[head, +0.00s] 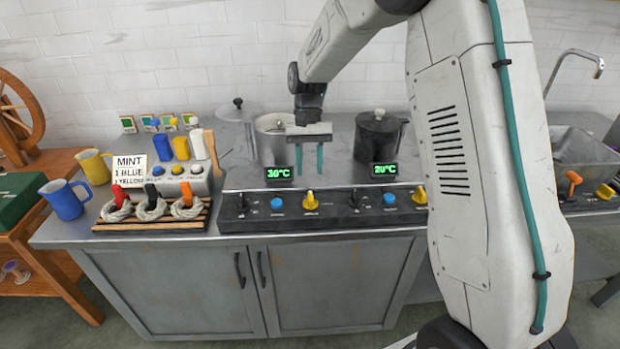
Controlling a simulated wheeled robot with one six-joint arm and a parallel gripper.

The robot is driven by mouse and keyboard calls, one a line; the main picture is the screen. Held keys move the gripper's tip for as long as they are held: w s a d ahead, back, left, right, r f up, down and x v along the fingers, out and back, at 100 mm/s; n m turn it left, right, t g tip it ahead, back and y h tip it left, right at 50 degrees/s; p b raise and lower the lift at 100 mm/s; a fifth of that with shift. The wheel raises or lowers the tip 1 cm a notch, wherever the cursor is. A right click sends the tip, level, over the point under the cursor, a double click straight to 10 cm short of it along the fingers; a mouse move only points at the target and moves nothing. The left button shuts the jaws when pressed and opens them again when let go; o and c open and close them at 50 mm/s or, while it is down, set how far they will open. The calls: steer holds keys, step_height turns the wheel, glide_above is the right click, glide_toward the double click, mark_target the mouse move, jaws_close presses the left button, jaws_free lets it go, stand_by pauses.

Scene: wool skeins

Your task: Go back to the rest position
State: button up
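My gripper (309,172) hangs pointing down from my raised arm, in front of the open steel pot (270,150). Its two teal fingers are apart with nothing seen between them. The fingertips end beside the left green temperature display (279,173). I cannot tell how far the gripper is from the pot. My arm hides part of the back wall and counter.
A dark lidded pot (378,138) stands right of the gripper. A lid (238,112) is behind left. Skeins lie on a wooden rack (150,214); a blue mug (66,200) and yellow mug (94,166) stand left. A control panel (345,210) lines the counter front.

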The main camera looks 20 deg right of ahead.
steer(key=shift+w+r, duration=0.15)
steer(key=shift+r, duration=0.2)
steer(key=s, duration=0.3)
steer(key=shift+s+d+f+n, duration=0.15)
steer(key=shift+d+f+n, duration=0.1)
steer(key=shift+f+n, duration=0.15)
steer(key=s+r+n+t, duration=0.1)
steer(key=s+r, duration=0.3)
steer(key=s, duration=0.6)
steer(key=s+d+r+t+h, duration=0.1)
steer(key=s+r, duration=0.4)
steer(key=s, duration=0.5)
steer(key=s+r+n+t, duration=0.1)
steer(key=s+r+t, duration=0.2)
steer(key=s, duration=0.7)
step_height(320, 180, up, 2)
steer(key=shift+s+d+r+n+t, duration=0.2)
steer(key=shift+s+d+n+t, duration=0.05)
steer(key=shift+n+t, duration=0.05)
